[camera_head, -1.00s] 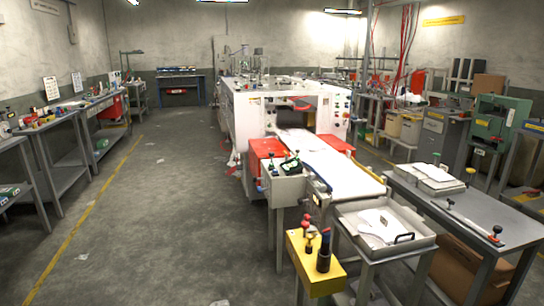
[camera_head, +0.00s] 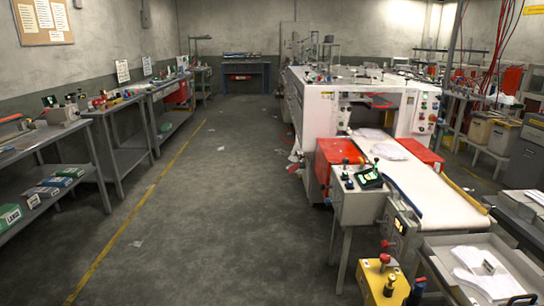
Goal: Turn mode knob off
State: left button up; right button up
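No knob is clearly labelled as the mode knob at this size. A grey control box (camera_head: 362,205) on legs stands right of centre, with dark knobs and a small green-lit display (camera_head: 369,178) on top. A white machine (camera_head: 318,105) behind it carries red and dark controls on its right end panel (camera_head: 427,112). A yellow box (camera_head: 375,285) at the bottom has a red-topped knob (camera_head: 385,252) and dark posts. Neither of my grippers shows in the head view.
A white conveyor (camera_head: 430,190) runs from the machine toward a grey tray (camera_head: 512,256) at lower right. Grey benches (camera_head: 128,102) line the left side. The floor (camera_head: 225,200) between them is open, with a yellow line (camera_head: 140,220) and scraps of litter.

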aim_at(346, 161)
jog(key=i, duration=1.5)
jog(key=i+z, duration=0.35)
jog(key=i+j+z, duration=0.2)
jog(key=z, duration=0.2)
jog(key=i+j+z, duration=0.5)
jog(key=z, duration=0.25)
jog(key=i+j+z, duration=0.2)
jog(key=z, duration=0.25)
jog(key=i+j+z, duration=0.15)
jog(key=j+z, duration=0.25)
jog(key=l, duration=0.1)
